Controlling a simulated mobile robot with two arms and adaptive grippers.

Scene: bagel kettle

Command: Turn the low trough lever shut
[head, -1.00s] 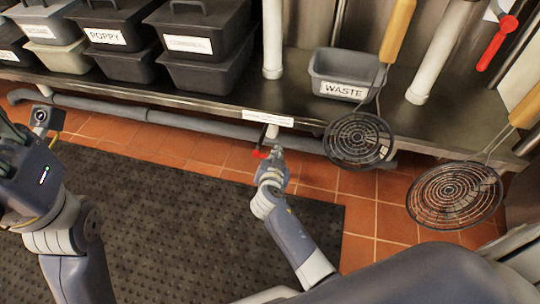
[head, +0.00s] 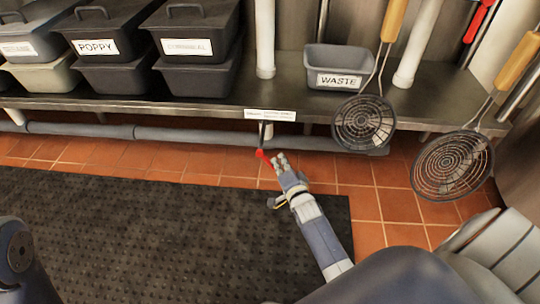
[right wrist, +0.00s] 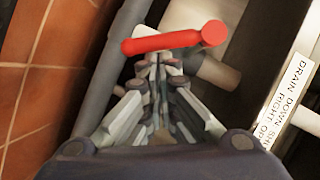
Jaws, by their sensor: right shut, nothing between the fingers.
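The trough lever (head: 262,155) is red and sits low, under the shelf edge, with a dark stem above it in the head view. In the right wrist view the red lever (right wrist: 165,42) lies across just beyond my fingertips, its rounded end at the right and its bar reaching left towards the floor side. My right gripper (head: 280,158) is shut and empty, close beside the lever's red end. In the right wrist view the closed fingers (right wrist: 158,62) point at the lever; I cannot tell whether they touch it. My left gripper is out of view.
A white label (head: 270,115) is on the steel shelf edge above the lever. A grey pipe (head: 190,134) runs behind. Two wire skimmers (head: 363,123) hang at the right, near a waste bin (head: 340,79). A black mat (head: 130,230) covers the tiled floor.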

